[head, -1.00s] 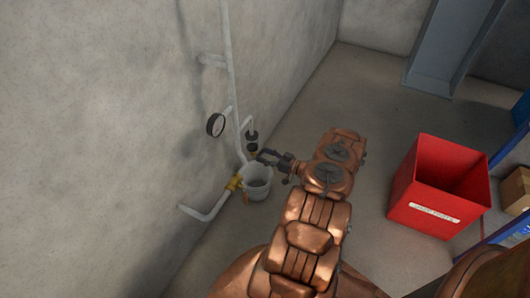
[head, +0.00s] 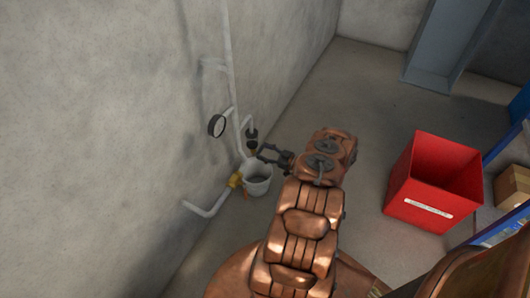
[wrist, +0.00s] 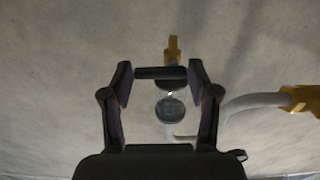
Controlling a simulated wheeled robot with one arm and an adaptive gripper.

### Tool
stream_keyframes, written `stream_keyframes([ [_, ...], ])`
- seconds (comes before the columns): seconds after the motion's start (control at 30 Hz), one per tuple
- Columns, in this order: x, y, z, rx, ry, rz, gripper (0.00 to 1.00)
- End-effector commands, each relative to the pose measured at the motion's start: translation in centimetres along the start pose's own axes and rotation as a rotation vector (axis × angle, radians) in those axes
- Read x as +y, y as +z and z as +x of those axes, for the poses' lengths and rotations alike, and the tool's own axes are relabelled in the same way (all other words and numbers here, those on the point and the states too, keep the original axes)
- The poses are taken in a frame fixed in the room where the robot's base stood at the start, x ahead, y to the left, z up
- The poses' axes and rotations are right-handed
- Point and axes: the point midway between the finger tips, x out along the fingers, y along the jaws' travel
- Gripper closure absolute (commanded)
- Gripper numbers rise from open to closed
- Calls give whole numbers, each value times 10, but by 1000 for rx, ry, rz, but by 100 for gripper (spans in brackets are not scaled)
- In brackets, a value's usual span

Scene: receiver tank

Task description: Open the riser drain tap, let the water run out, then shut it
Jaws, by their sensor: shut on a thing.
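The riser is a thin white pipe (head: 228,65) on the grey wall, with a round gauge (head: 217,126) on a side branch. The drain tap (head: 251,134) is the small dark fitting beside the riser, above a pale bucket (head: 258,181). My gripper (head: 262,152) is at the tap, above the bucket's rim. In the wrist view my gripper (wrist: 160,74) has its fingertips on the two ends of a dark bar (wrist: 160,73), which looks like the tap's handle. Dark round parts (wrist: 170,108) show behind it. I cannot make out running water.
A yellow valve (head: 235,180) sits on a low white pipe (head: 206,209) left of the bucket. A red bin (head: 433,180) stands on the floor at the right, near a blue shelf (head: 507,229) with a cardboard box (head: 514,186). The floor behind my arm is clear.

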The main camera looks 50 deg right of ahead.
Motion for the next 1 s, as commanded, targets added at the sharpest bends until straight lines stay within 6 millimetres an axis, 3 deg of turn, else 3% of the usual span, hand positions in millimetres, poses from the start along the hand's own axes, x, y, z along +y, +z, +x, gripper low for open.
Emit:
stream_keyframes([
  [0.27,0,0,0,1,0,-1,15],
  [0.67,0,0,-4,0,1,0,15],
  [1.0,1,0,-59,1,3,0,15],
])
